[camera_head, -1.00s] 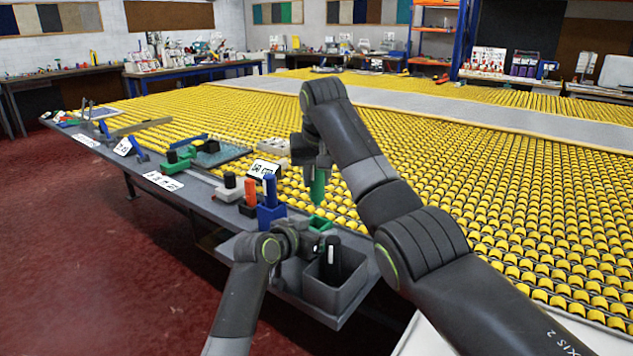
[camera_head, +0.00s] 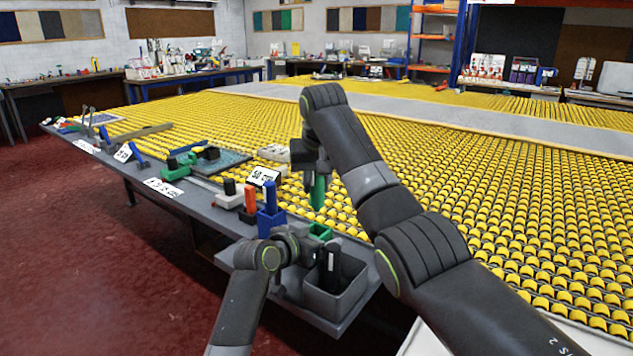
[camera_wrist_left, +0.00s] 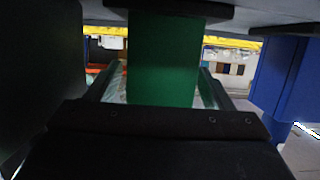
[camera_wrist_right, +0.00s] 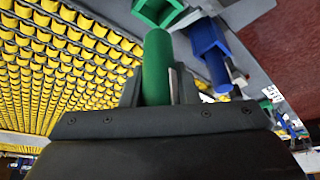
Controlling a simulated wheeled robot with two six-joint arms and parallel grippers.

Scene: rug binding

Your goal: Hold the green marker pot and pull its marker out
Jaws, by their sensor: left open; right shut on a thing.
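The green marker (camera_head: 318,190) is in my right gripper (camera_head: 318,172), pointing down above the green marker pot (camera_head: 320,231), with a gap between them. In the right wrist view the marker (camera_wrist_right: 157,65) stands between the fingers and the pot (camera_wrist_right: 158,10) is beyond its end. My left gripper (camera_head: 306,240) is open at the pot. In the left wrist view the green pot (camera_wrist_left: 163,62) stands between the spread fingers; whether they touch it cannot be told.
A blue pot (camera_head: 271,221) with a blue marker stands close left of the left gripper. An orange marker (camera_head: 250,197) and a black one (camera_head: 229,187) stand further left. A grey bin (camera_head: 343,303) with a black object is in front. Yellow rollers lie behind.

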